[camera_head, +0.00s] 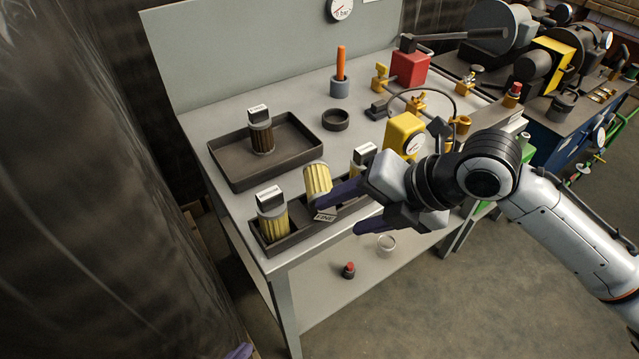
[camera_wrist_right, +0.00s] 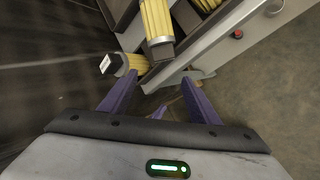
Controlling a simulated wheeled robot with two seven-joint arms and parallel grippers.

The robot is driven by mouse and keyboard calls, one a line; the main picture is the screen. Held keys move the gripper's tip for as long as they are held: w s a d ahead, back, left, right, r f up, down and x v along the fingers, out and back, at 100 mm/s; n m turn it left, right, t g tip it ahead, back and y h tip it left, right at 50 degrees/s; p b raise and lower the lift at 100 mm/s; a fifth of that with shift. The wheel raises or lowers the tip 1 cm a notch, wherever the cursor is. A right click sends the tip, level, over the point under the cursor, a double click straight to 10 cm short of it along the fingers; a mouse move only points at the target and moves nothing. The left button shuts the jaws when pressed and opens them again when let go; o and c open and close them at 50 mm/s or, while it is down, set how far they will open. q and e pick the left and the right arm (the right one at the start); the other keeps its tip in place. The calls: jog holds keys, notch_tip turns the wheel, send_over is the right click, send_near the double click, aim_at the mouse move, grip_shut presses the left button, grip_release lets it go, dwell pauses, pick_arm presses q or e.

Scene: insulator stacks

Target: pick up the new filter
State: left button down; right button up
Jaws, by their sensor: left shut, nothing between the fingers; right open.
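A front dark rack (camera_head: 290,243) holds yellow pleated filters. One with a white-labelled cap (camera_head: 272,212) stands upright at its left end. A middle yellow filter (camera_head: 318,179) is tipped over, its cap marked FINE low toward the front; it also shows in the right wrist view (camera_wrist_right: 157,20). A third capped filter (camera_head: 364,156) is partly hidden behind my right gripper. My right gripper (camera_head: 340,212) is open and empty, its purple fingers beside the tipped filter; the fingers also show in the wrist view (camera_wrist_right: 160,88). Only the tip of my left gripper (camera_head: 240,351) shows, shut.
A dark tray (camera_head: 225,172) holds a darker, brownish filter (camera_head: 261,135). A black ring (camera_head: 336,119), an orange-handled tool (camera_head: 341,65), a yellow gauge block (camera_head: 402,132) and a red block (camera_head: 410,68) stand behind. A lower shelf holds a small red-topped part (camera_head: 348,270).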

aim_at(327, 213)
notch_tip(327, 213, up, 4)
jog(key=w+d+n+h, duration=0.1)
jog(key=w+d+n, duration=0.1)
jog(key=n, duration=0.2)
jog(key=x, duration=0.6)
jog(key=s+p+x, duration=0.1)
jog(key=x, duration=0.3)
jog(key=shift+d+f, duration=0.2)
jog(key=shift+f, duration=0.1)
jog(key=c, duration=1.1)
jog(key=shift+r, duration=0.1)
jog(key=shift+c, duration=0.2)
